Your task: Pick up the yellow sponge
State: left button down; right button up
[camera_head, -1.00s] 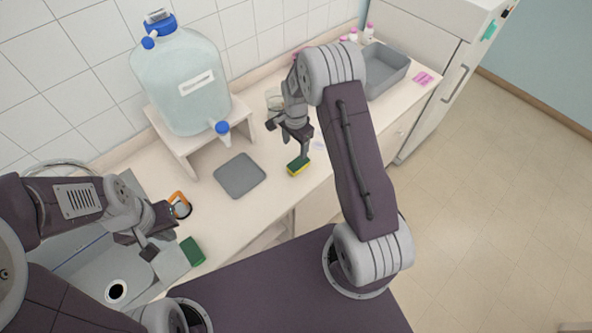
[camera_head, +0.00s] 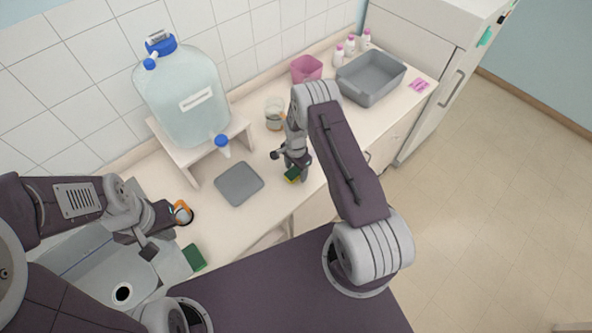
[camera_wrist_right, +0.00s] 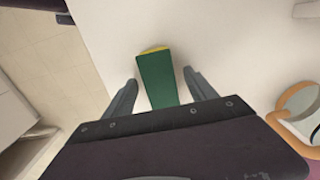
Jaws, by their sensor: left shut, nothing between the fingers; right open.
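The yellow sponge (camera_head: 292,174) with a green top lies on the counter near its front edge, partly hidden by my right gripper in the head view. In the right wrist view the sponge (camera_wrist_right: 157,79) shows its green face up with a thin yellow edge at the far end. My right gripper (camera_wrist_right: 155,85) is open, with one finger on each side of the sponge and a gap visible on both sides. My left gripper (camera_head: 150,250) is shut and empty over the sink edge at the left.
A grey mat (camera_head: 239,184) lies left of the sponge. A glass beaker (camera_head: 274,114), a pink container (camera_head: 306,69) and a grey tub (camera_head: 371,78) stand behind. A green pad (camera_head: 194,257) lies by the sink (camera_head: 100,270). A water jug (camera_head: 185,95) stands on a raised shelf.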

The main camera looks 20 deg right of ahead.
aim_at(296, 170)
jog(key=shift+f, duration=0.25)
jog(key=shift+a, duration=0.15)
grip_shut()
jog(key=shift+w+r+b, duration=0.1)
jog(key=shift+r+b, duration=0.3)
jog(key=shift+r, duration=0.1)
notch_tip(296, 170, up, 2)
jog(key=shift+r+b, duration=0.25)
jog(key=shift+b, duration=0.5)
jog(key=s+d+r+b, duration=0.2)
jog(key=d+r+b, duration=0.2)
jog(key=d+r, duration=0.3)
jog(key=d, duration=0.4)
jog(key=shift+s+d+r, duration=0.25)
jog(key=shift+s+r, duration=0.05)
jog(key=shift+s, duration=0.05)
